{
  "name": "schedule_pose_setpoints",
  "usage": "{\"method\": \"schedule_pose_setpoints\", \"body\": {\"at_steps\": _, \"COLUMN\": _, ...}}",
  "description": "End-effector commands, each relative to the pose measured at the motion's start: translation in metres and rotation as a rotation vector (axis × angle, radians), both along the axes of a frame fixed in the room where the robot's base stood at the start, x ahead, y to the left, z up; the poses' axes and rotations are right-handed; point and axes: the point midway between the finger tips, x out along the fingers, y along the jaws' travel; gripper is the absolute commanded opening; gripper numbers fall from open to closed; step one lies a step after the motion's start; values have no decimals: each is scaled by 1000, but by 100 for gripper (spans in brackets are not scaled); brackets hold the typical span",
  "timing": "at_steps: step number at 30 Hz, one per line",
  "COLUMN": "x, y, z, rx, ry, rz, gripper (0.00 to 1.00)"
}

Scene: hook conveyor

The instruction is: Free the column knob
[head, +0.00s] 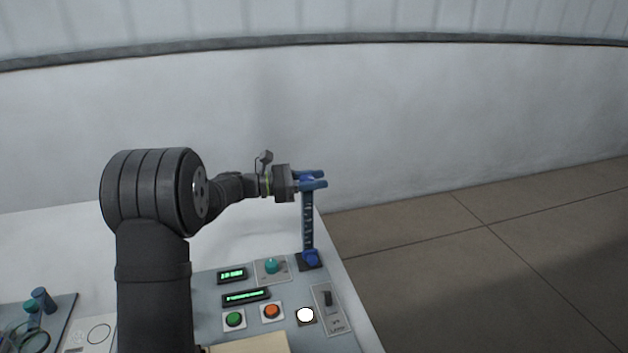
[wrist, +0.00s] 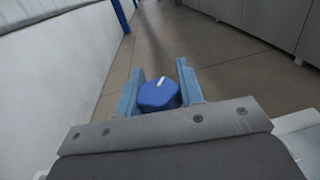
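The column (head: 308,222) is a dark upright bar with pale marks, standing on a blue foot (head: 310,259) at the panel's back right corner. My gripper (head: 318,179) is level at the column's top, its blue fingers one on each side of it. In the wrist view the column knob (wrist: 160,95) is a blue, many-sided cap with a white mark. It fills the gap between my fingers (wrist: 160,78) and looks touched on both sides. In the head view the fingers mostly hide the knob.
The grey control panel (head: 208,293) holds green displays (head: 245,296), a teal knob (head: 271,266), green (head: 234,319) and orange (head: 271,311) buttons, a lit white button (head: 305,315) and a switch (head: 328,299). The table ends just right of the column. A white wall (head: 420,120) stands behind.

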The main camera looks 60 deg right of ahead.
Motion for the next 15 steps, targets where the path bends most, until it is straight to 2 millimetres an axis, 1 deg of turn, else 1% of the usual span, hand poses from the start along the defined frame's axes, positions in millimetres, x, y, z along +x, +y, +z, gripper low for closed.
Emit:
{"method": "schedule_pose_setpoints", "body": {"at_steps": 1, "x": 0, "y": 0, "z": 0, "rx": 0, "ry": 0, "rz": 0, "gripper": 14}}
{"method": "schedule_pose_setpoints", "body": {"at_steps": 2, "x": 0, "y": 0, "z": 0, "rx": 0, "ry": 0, "rz": 0, "gripper": 12}}
{"method": "schedule_pose_setpoints", "body": {"at_steps": 10, "x": 0, "y": 0, "z": 0, "rx": 0, "ry": 0, "rz": 24, "gripper": 12}}
{"method": "schedule_pose_setpoints", "body": {"at_steps": 15, "x": 1, "y": -1, "z": 0, "rx": 1, "ry": 1, "rz": 95, "gripper": 12}}
